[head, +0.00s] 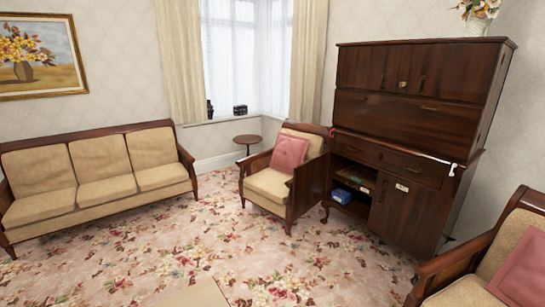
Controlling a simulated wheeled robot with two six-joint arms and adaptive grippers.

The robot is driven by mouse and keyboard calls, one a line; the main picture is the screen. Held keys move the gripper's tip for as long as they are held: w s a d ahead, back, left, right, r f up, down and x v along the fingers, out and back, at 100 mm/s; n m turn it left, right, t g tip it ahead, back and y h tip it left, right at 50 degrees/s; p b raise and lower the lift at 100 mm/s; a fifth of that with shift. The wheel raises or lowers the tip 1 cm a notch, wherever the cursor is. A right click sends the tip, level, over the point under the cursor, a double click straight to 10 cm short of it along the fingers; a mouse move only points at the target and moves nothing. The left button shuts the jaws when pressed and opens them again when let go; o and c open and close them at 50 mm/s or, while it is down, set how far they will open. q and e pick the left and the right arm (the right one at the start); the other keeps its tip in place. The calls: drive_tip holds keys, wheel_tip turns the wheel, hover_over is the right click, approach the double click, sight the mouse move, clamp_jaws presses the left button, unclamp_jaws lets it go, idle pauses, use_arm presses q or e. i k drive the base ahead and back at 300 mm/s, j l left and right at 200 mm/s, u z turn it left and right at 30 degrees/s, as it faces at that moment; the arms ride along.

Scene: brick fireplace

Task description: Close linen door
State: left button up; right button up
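A tall dark wooden cabinet (425,112) stands against the wall at the right. Its lower left door (311,186) stands open, swung out to the left beside the armchair. The open compartment (343,176) shows shelves with a blue box (341,196) and some small dark items. The lower right door (408,212) is shut and carries a small white label (402,187), too small to read. I cannot read any linen label on the open door. Neither of my grippers is in view.
An armchair (268,187) with a pink cushion (289,152) stands close to the open door. Another armchair (470,262) is at the lower right. A sofa (95,195) lines the left wall. The flowered carpet (290,265) before the cabinet is clear.

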sight(309, 177)
drive_tip(key=i+l+z, duration=0.3)
drive_tip(key=i+l, duration=0.3)
drive_tip(key=i+l+z, duration=0.3)
drive_tip(key=i+l, duration=0.3)
drive_tip(key=i, duration=0.1)
